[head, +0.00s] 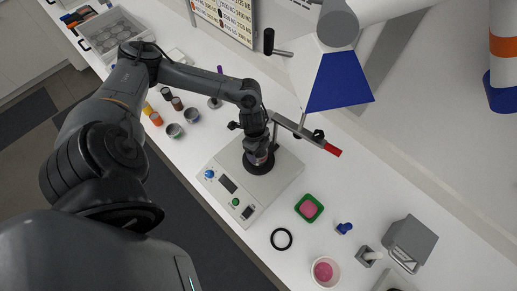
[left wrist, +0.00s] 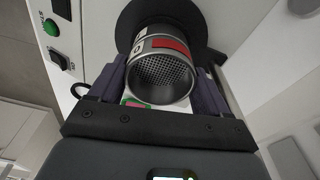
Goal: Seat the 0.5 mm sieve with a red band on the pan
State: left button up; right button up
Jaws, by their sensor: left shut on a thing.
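My left gripper (left wrist: 160,75) is shut on a small metal sieve (left wrist: 160,72), a steel cylinder with a red patch on its side and a perforated mesh facing the wrist camera. In the head view, the left gripper (head: 258,152) points down over the black round plate (head: 258,167) of a grey shaker (head: 284,178). The black plate (left wrist: 195,14) also shows beyond the sieve in the left wrist view. I cannot make out the pan or whether the sieve touches anything below it. My right gripper is out of view.
A clamp bar with a red handle (head: 332,149) reaches over the shaker's far side. A green tray (head: 319,214) with pink content, a black ring (head: 274,246) and a white bowl (head: 314,279) lie to the right. Several small jars (head: 174,131) stand left of the shaker.

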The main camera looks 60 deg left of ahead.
pick_arm(q)
jog(key=shift+f, duration=0.15)
jog(key=o, duration=1.1)
jog(key=shift+c, duration=0.2)
notch_tip(320, 180, up, 11)
jog(key=a, duration=0.1)
jog(key=shift+s+b, duration=0.3)
jog(key=shift+b, duration=0.15)
jog(key=shift+f, duration=0.15)
